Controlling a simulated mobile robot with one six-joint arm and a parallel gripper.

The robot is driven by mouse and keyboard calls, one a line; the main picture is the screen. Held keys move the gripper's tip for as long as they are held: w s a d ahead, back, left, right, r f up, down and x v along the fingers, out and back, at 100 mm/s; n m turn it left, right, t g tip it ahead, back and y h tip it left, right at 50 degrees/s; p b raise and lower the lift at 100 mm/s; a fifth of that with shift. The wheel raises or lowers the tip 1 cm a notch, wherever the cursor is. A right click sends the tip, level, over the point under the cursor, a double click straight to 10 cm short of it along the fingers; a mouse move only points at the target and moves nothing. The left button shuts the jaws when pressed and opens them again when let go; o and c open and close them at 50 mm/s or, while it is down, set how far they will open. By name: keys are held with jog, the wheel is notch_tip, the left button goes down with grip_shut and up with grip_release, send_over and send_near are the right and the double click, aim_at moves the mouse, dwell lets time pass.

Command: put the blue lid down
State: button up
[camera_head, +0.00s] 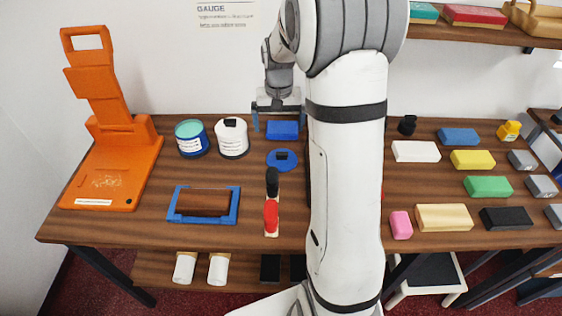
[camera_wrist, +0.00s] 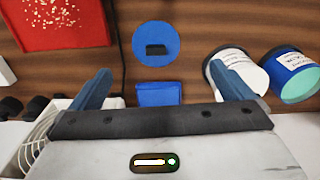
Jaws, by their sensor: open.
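The blue lid (camera_head: 284,165) is a round disc with a black handle. It lies flat on the wooden counter (camera_head: 152,205), in front of a blue block and apart from it. It also shows whole at the top middle of the wrist view (camera_wrist: 155,32). My gripper (camera_head: 279,123) is open and empty behind the lid, over the blue block (camera_head: 283,131). In the wrist view its two blue fingers (camera_wrist: 164,82) stand wide apart with that block between them in the picture; I cannot tell how far above it they are.
A blue can with teal contents (camera_head: 190,139) and a white can (camera_head: 232,139) stand left of the lid. A blue frame (camera_head: 204,219) and a brush (camera_head: 271,216) lie in front. An orange stand (camera_head: 105,165) is at far left. Several coloured blocks (camera_head: 472,160) fill the right; my arm hides the middle.

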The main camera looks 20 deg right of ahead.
jog(key=s+a+r+n+t, duration=0.1)
jog(key=s+a+r, duration=0.1)
jog(key=s, duration=0.6)
jog(key=s+a+r+n+t, duration=0.1)
jog(key=s+a+r, duration=0.2)
jog(key=s, duration=0.5)
jog(key=s+a+r+n, duration=0.2)
jog(key=s+a+r, duration=0.1)
jog(key=s, duration=0.5)
jog(key=shift+a+r+t, duration=0.25)
jog(key=shift+a+t, duration=0.15)
jog(key=shift+a, duration=0.2)
jog(key=shift+s, duration=0.1)
